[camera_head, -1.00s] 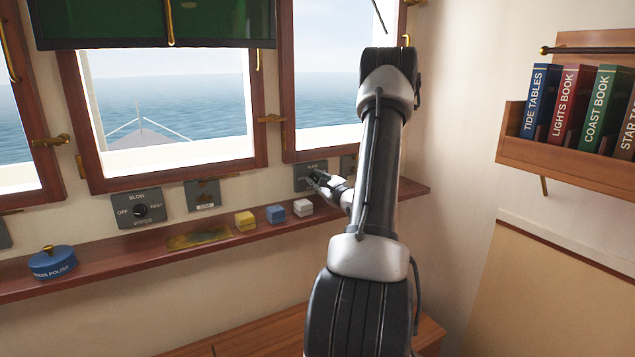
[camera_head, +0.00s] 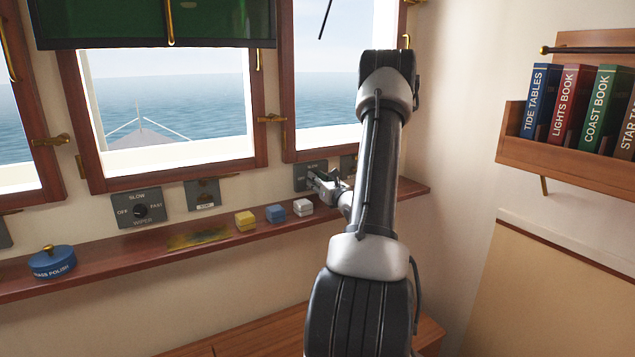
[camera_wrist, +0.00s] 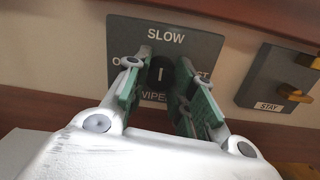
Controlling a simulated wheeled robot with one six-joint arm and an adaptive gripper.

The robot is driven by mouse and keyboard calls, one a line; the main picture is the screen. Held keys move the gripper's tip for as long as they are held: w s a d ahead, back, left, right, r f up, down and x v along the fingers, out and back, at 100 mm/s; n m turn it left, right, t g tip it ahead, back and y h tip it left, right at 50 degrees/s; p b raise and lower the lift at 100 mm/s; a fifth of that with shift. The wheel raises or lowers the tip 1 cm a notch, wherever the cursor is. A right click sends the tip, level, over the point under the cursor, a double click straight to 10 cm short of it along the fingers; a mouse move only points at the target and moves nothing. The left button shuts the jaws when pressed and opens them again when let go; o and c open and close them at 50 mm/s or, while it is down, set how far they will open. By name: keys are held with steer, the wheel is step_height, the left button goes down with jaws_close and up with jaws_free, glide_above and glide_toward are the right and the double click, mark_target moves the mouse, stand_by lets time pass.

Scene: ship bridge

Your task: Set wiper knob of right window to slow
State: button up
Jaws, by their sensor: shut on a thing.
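The right window's grey wiper panel (camera_head: 301,178) is on the wall below the right window, partly hidden by my gripper (camera_head: 318,181). In the wrist view the same panel (camera_wrist: 205,50) reads SLOW at the top, with the side labels and WIPER partly covered by the fingers. Its round black knob (camera_wrist: 161,73) sits between the green finger pads of my gripper (camera_wrist: 163,68), which is shut on it. The knob's white mark stands upright, towards SLOW. In the head view the knob is hidden.
A STAY latch plate (camera_wrist: 283,82) is just right of the panel. Yellow (camera_head: 244,220), blue (camera_head: 275,213) and white (camera_head: 302,207) blocks stand on the shelf below. Another wiper panel (camera_head: 124,212) and a blue polish tin (camera_head: 52,263) are further left.

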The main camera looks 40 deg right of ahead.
stand_by(0.3)
steer(key=o, duration=1.1)
steer(key=shift+c, duration=0.2)
steer(key=v, duration=1.2)
